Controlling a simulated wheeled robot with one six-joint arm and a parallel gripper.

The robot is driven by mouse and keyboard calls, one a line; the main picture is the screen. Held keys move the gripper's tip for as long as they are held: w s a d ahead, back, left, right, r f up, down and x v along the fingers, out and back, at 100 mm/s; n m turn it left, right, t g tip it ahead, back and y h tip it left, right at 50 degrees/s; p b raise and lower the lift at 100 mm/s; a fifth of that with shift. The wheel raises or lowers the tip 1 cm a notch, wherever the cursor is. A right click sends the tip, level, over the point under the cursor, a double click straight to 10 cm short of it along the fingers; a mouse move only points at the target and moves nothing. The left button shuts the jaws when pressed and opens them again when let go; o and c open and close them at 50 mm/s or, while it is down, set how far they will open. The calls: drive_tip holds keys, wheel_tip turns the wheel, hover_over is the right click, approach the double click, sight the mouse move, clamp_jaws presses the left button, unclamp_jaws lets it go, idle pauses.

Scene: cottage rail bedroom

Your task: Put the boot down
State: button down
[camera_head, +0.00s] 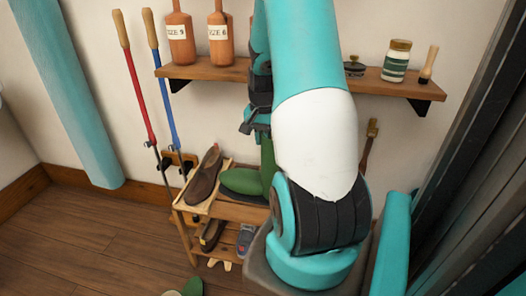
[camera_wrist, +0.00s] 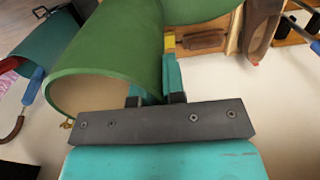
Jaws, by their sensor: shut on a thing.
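A green boot (camera_head: 243,182) is upright at the top of a small wooden shoe rack (camera_head: 236,212), right of a brown shoe (camera_head: 204,176). I cannot tell whether its sole touches the rack. My gripper (camera_head: 256,127) is at the top of the boot's shaft, partly hidden by my arm. In the wrist view my gripper (camera_wrist: 158,92) is shut on the rim of the green boot (camera_wrist: 118,52), whose open top faces the camera. A green piece (camera_head: 185,288), perhaps another boot, shows on the floor at the bottom edge.
More shoes (camera_head: 212,234) stand on the rack's lower level. A wall shelf (camera_head: 215,75) above holds bottles (camera_head: 220,38) and a jar (camera_head: 396,62). Red (camera_head: 135,85) and blue-handled (camera_head: 163,90) tools lean on the wall at left. The wooden floor (camera_head: 90,235) at left is clear.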

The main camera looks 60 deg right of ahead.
wheel_tip(320, 180, up, 11)
drive_tip(key=shift+r+p, duration=0.1)
drive_tip(key=shift+p, duration=0.8)
drive_tip(key=w+a+f+n, duration=0.4)
drive_tip(key=w+a, duration=0.2)
drive_tip(key=a, duration=0.1)
drive_tip(key=w+a+f+n, duration=0.4)
drive_tip(key=w+a, duration=0.1)
drive_tip(key=a, duration=0.2)
drive_tip(key=w+a+f+n, duration=0.1)
drive_tip(key=a+f+n, duration=0.25)
drive_tip(key=a, duration=0.45)
drive_tip(key=w+a+f+n, duration=0.1)
drive_tip(key=a+f+n, duration=0.25)
drive_tip(key=a, duration=0.45)
wheel_tip(320, 180, up, 7)
drive_tip(key=s+p, duration=0.1)
drive_tip(key=p, duration=1.4)
drive_tip(key=shift+s+d, duration=0.25)
drive_tip(key=shift+s, duration=0.05)
